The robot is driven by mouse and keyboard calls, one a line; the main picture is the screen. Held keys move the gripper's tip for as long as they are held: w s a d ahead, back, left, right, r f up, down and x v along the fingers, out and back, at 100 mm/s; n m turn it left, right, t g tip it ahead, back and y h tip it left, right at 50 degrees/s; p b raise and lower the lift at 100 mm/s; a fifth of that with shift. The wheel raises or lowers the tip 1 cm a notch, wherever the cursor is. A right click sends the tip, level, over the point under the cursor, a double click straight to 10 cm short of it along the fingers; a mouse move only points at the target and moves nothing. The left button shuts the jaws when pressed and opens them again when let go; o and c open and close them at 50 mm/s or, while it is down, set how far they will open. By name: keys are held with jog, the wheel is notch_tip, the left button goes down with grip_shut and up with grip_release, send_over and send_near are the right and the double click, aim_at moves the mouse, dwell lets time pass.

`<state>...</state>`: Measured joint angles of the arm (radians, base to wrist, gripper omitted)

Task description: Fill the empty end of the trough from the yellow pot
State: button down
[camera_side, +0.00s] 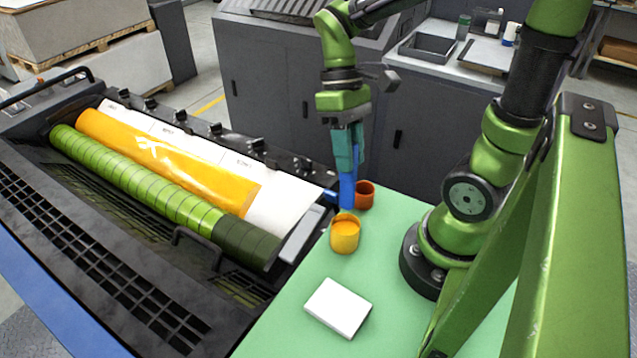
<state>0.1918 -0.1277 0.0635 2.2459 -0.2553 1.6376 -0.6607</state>
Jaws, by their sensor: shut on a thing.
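The yellow pot (345,238) stands upright on the green table, with orange-yellow ink showing at its top. The trough (285,207) lies along the press at left. Orange-yellow ink covers its far and middle length, and its near right end is bare white. My gripper (347,172) points down above and just behind the yellow pot. It is shut on an upright blue tool (347,193). The tool's lower end is at the pot's back rim; I cannot tell whether it is inside the pot or behind it.
A green roller (150,190) runs along the trough's front. An orange-red pot (365,194) stands close behind the yellow pot. A small dark blue thing (330,196) is partly hidden by the tool. A white block (338,307) lies in front on the green table (395,265).

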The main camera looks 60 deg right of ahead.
aim_at(348, 183)
notch_tip(348, 183, down, 7)
jog(key=shift+s+a+r, duration=0.2)
jog(key=shift+a, duration=0.15)
jog(key=shift+r, duration=0.15)
dwell(0.5)
jog(key=shift+r, duration=3.75)
jog(key=shift+a+f, duration=0.2)
jog(key=shift+f, duration=0.1)
jog(key=w+d+f+n+t+h, duration=0.2)
jog(key=w+f+n, duration=0.1)
jog(key=w+n, duration=0.65)
jog(key=w+d+f+n+t+h, duration=0.1)
jog(key=w+f+n+h, duration=0.25)
jog(key=w+n, duration=0.55)
notch_tip(348, 183, down, 11)
jog(key=w, duration=0.1)
jog(key=shift+w+m+y, duration=0.15)
jog(key=shift+m+y, duration=0.2)
